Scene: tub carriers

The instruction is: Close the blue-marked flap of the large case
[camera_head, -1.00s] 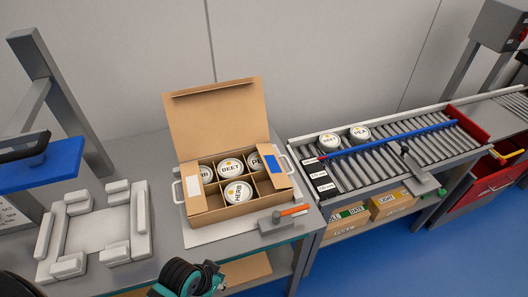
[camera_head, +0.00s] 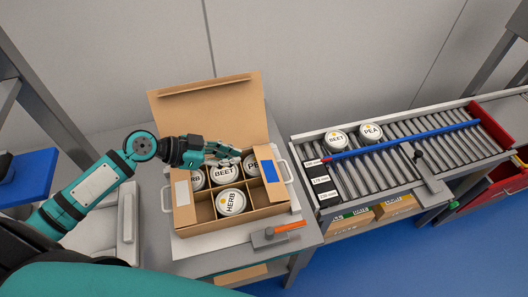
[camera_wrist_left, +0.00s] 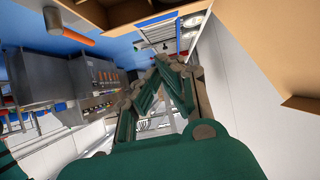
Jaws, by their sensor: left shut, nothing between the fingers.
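The large cardboard case (camera_head: 236,220) stands on the bench with its back lid (camera_head: 212,110) raised. Its blue-marked flap (camera_head: 270,172) is at the right side and partly hides a tub; I cannot tell its exact angle. A white-marked flap (camera_head: 183,193) is at the left side. Tubs marked BEET (camera_head: 224,174) and HERB (camera_head: 231,202) sit in compartments, with others partly hidden. My left gripper (camera_head: 238,154) is shut and empty, over the back of the case, left of the blue mark. It also shows shut in the left wrist view (camera_wrist_left: 168,62). My right gripper is not in view.
A white handle (camera_head: 292,172) stands beside the case at right. An orange-handled tool (camera_head: 288,227) lies in front. A roller conveyor (camera_head: 410,145) with two tubs and a blue bar (camera_head: 400,138) is to the right. White blocks (camera_head: 128,215) stand at left.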

